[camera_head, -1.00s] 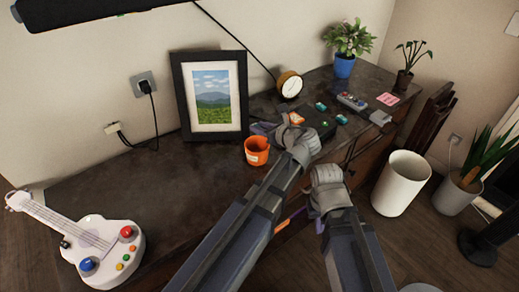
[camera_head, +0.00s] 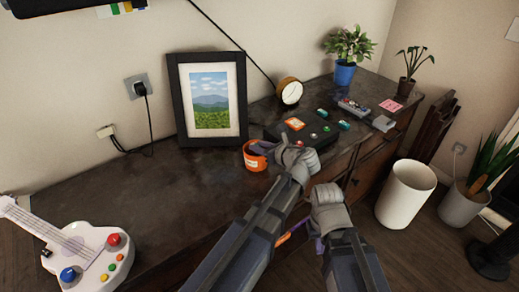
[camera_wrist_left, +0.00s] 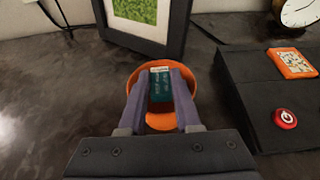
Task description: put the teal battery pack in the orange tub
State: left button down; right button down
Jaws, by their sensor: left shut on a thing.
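The teal battery pack (camera_wrist_left: 160,84) is between the two purple fingers of my left gripper (camera_wrist_left: 160,88), which is shut on it. In the left wrist view the pack is over the opening of the orange tub (camera_wrist_left: 158,122); I cannot tell how far its lower end reaches inside. In the head view my left gripper (camera_head: 266,148) is at the right side of the orange tub (camera_head: 252,163), and the pack is hidden there. My right gripper (camera_head: 325,196) is at the desk's front edge, its fingers not clearly visible.
A black box (camera_head: 318,140) with an orange panel, a red button and teal parts stands right of the tub. A picture frame (camera_head: 178,95) is behind the tub. A toy guitar (camera_head: 85,240) lies at the left. The desk between is clear.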

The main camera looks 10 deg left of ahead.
pick_arm(q)
jog(key=shift+f+b, duration=0.55)
jog(key=shift+b, duration=0.05)
jog(key=shift+f, duration=0.1)
jog(key=c, duration=0.6)
grip_release()
jog(key=shift+r, duration=0.2)
